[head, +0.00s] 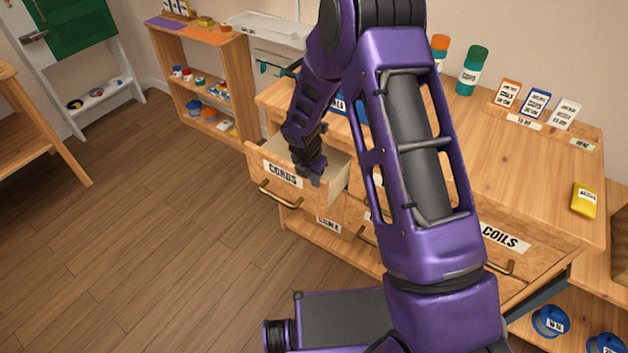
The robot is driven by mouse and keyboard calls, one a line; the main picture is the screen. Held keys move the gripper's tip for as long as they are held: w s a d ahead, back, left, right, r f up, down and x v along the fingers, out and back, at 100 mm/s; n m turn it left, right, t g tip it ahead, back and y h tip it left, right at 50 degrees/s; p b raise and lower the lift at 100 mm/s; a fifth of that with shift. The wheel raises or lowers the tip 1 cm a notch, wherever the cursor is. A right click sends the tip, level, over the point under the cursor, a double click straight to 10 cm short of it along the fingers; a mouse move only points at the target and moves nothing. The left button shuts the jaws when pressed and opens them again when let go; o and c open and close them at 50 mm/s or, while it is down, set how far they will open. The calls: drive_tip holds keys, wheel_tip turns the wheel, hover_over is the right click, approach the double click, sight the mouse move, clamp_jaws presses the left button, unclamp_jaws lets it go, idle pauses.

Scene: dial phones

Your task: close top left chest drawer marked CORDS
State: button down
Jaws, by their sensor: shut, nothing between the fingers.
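The drawer marked CORDS (282,174) is at the top left of the wooden chest (530,160). It stands pulled out, and part of its pale inside shows behind the front panel. A brass handle (278,196) is on its front. My gripper (314,178) is shut and empty, pointing down at the upper edge of the drawer front, right of the label. I cannot tell whether it touches the drawer. My purple arm hides the middle of the chest.
The drawer marked COILS (503,238) is at the right of the chest. Small boxes (537,102), a green canister (472,70) and a yellow packet (584,200) stand or lie on the chest top. A low shelf (205,85) is behind left. The wooden floor (150,230) at left is clear.

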drive_tip(key=w+d+p, duration=0.3)
drive_tip(key=w+d, duration=0.3)
drive_tip(key=w, duration=0.1)
drive_tip(key=shift+w, duration=0.35)
